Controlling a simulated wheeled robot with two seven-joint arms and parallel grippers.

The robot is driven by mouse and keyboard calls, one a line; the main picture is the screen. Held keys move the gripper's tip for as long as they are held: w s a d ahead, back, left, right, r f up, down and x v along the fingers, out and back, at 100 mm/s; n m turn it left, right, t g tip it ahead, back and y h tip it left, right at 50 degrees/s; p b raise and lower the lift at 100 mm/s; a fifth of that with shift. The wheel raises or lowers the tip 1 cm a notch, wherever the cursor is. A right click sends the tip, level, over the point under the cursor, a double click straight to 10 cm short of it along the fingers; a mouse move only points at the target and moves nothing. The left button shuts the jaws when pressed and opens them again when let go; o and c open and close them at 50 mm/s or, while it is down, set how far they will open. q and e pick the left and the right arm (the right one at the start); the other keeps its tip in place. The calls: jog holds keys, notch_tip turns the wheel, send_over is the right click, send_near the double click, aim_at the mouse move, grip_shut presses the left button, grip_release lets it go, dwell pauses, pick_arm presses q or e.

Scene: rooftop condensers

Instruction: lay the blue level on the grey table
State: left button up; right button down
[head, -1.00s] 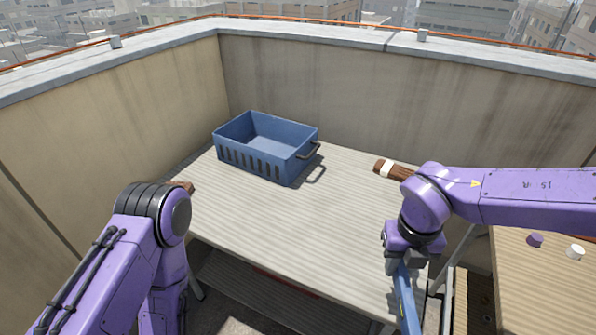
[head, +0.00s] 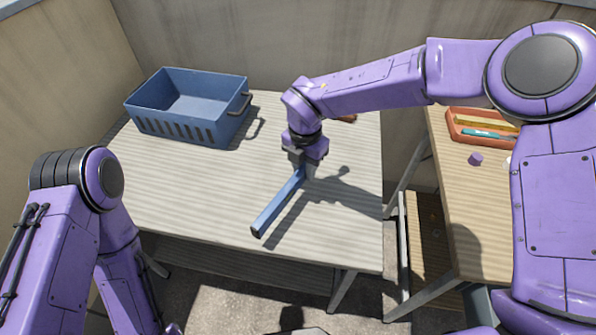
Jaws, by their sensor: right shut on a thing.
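The blue level (head: 276,207) is a long bar in the head view, slanting from my right gripper down to the left. My right gripper (head: 302,172) is shut on its far end, over the middle of the grey table (head: 190,190). The level's shadow falls just to its right on the table top; I cannot tell whether the level touches the surface. The gripper hides the level's far end. My left arm comes in at the lower left, but its gripper is not in view.
A blue crate (head: 160,127) with slotted sides stands at the table's back left. A brown object (head: 347,118) lies behind my right arm, partly hidden. A wooden table (head: 450,190) at right bears an orange tray (head: 462,132) and a purple piece (head: 476,159). The grey table's front left is clear.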

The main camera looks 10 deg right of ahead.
jog(key=shift+w+a+f, duration=0.2)
jog(key=shift+w+f, duration=0.15)
jog(key=shift+f, duration=0.1)
jog(key=shift+w+a+f, duration=0.15)
jog(key=shift+w+f, duration=0.15)
jog(key=shift+f, duration=0.15)
jog(key=shift+w+a+f, duration=0.1)
jog(key=shift+w+f, duration=0.1)
jog(key=shift+f, duration=1.65)
jog(key=c, duration=0.9)
grip_release()
jog(key=shift+f, duration=0.1)
notch_tip(320, 180, up, 12)
jog(key=shift+r, duration=0.2)
